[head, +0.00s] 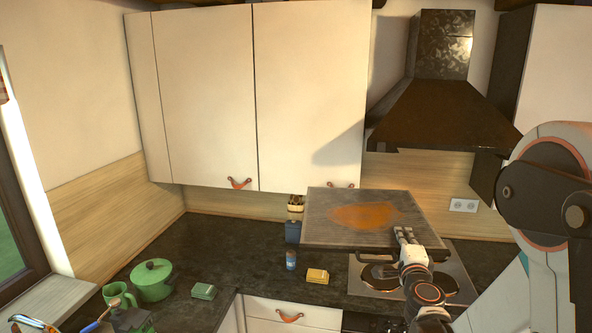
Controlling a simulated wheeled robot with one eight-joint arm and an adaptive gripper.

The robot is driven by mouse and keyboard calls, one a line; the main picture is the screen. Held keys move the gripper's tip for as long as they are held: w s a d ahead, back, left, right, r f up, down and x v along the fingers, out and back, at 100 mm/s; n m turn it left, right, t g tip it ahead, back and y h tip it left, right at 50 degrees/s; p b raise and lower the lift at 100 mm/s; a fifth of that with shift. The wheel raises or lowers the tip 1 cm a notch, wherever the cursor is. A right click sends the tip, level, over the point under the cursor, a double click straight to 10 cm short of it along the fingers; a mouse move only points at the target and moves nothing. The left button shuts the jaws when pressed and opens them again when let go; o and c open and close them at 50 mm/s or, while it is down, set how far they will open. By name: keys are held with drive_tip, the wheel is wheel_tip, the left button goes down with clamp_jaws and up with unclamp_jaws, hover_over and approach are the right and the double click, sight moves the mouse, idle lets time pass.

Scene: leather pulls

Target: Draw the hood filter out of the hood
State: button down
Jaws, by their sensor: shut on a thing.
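The hood (440,115) is a dark metal canopy with a chimney, on the wall at the upper right. The hood filter (330,203) is a flat grey rectangular panel with an orange-brown stain on its top face. It shows below and to the left of the hood, above the counter and stove, and appears clear of the hood. My gripper (405,236) is shut on the filter at its near right edge. The fingertips lie over the panel, and the part of the grip beneath it is hidden.
The stove (455,283) lies under the filter and my arm. White wall cabinets (310,80) with leather pulls hang left of the hood. A green pot (152,282), a green mug (118,294), sponges and a small jar (291,260) stand on the dark counter (225,250).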

drive_tip(key=a+f+y+b, duration=0.1)
drive_tip(key=a+f+b, duration=0.2)
drive_tip(key=f+b, duration=0.5)
drive_tip(key=w+a+f+n+y+b, duration=0.1)
drive_tip(key=a+f+b, duration=0.2)
drive_tip(key=f+b, duration=0.6)
drive_tip(key=a+f+n+y+b, duration=0.1)
drive_tip(key=a+f+b, duration=0.2)
drive_tip(key=f+b, duration=0.5)
drive_tip(key=shift+w+a+f, duration=0.25)
drive_tip(key=shift+w+f, duration=0.1)
drive_tip(key=shift+f, duration=0.35)
drive_tip(key=shift+d, duration=0.15)
